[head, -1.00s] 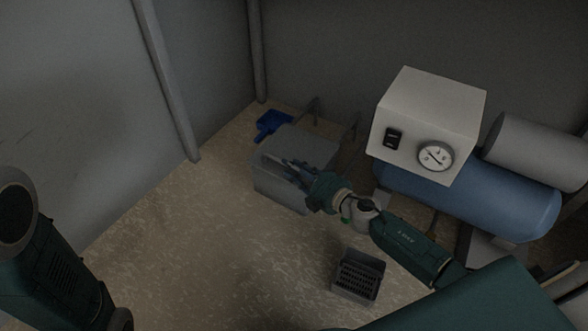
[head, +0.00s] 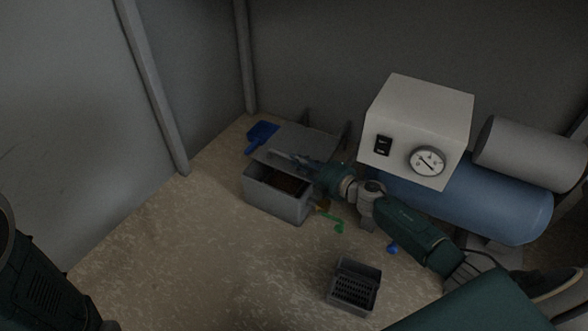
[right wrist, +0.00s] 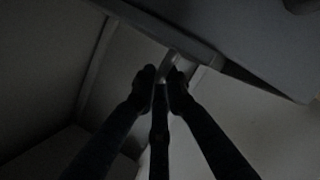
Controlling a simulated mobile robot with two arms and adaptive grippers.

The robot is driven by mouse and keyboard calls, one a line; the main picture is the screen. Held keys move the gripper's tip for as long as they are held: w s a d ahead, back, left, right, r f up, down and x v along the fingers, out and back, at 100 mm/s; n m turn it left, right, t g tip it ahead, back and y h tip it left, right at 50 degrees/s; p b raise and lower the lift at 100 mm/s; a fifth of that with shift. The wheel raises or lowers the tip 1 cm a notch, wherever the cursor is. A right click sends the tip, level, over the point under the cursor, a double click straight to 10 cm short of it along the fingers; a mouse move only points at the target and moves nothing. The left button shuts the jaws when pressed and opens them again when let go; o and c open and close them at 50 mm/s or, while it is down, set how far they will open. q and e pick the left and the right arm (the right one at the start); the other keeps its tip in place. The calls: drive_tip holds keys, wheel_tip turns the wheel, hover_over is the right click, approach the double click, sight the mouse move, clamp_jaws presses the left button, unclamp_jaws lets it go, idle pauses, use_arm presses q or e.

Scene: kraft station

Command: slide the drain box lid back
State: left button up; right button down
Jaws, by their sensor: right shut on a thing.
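The grey drain box (head: 275,203) stands on the floor near the back corner. Its flat grey lid (head: 312,140) lies shifted toward the back, and the front part of the box is open, showing a dark brown inside. My right gripper (head: 296,162) is over the lid, shut on it. In the right wrist view the fingertips (right wrist: 161,77) close on a thin pale bar (right wrist: 168,64) on the lid's underside or edge; which one is too dark to tell. My left gripper is out of view.
A blue dustpan (head: 263,135) lies left of the lid. A blue tank (head: 490,206) with a white gauge box (head: 418,125) stands to the right. A small grey crate with a dark grate (head: 354,286) sits in front.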

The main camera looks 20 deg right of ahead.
drive_tip(key=shift+a+f, duration=0.1)
drive_tip(key=c, duration=1.8)
unclamp_jaws()
drive_tip(key=shift+c, duration=0.2)
drive_tip(key=v, duration=1.2)
